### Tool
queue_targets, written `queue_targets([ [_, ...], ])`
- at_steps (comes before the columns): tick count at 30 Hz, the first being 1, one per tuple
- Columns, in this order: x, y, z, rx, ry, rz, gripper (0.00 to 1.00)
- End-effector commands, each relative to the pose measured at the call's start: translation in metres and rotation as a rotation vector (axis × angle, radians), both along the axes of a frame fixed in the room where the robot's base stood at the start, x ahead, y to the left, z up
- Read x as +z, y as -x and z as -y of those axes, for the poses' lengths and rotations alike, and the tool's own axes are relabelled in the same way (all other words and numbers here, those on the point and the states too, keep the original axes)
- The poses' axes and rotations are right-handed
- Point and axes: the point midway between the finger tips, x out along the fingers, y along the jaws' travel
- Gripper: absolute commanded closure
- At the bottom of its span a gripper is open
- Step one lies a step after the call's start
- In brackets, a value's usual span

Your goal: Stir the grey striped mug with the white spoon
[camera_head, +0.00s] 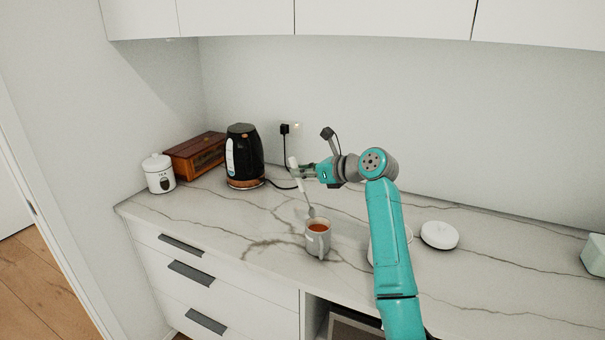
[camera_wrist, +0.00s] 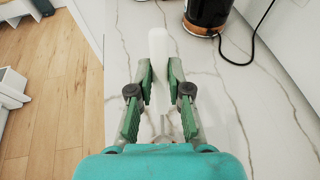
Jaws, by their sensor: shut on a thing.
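My gripper (camera_head: 304,171) is shut on the handle of the white spoon (camera_head: 294,164) and holds it above the counter. The spoon is tilted, with its handle end up and its bowl down. The bowl shows just above the back rim of the grey mug (camera_head: 318,243); I cannot tell its exact depth relative to the rim. The mug stands upright on the counter with reddish-brown liquid inside. In the wrist view, the white handle (camera_wrist: 158,48) sticks out between the two green fingers of my gripper (camera_wrist: 160,70). The mug is not clear there.
A black kettle (camera_head: 244,158), a wooden box (camera_head: 196,155) and a white lidded tea canister (camera_head: 159,175) stand at the back left. A round white item (camera_head: 439,235) lies to the right of my arm. The marble counter (camera_head: 215,215) is clear left of the mug.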

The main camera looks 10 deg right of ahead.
Motion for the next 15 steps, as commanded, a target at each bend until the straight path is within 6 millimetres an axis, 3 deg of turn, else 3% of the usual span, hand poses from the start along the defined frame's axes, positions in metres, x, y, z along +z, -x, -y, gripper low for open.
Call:
queue_targets([
  [8,0.001,0.000,0.000,0.000,0.000,0.000,1.00],
  [15,0.015,0.000,0.000,-0.001,-0.001,0.002,1.00],
])
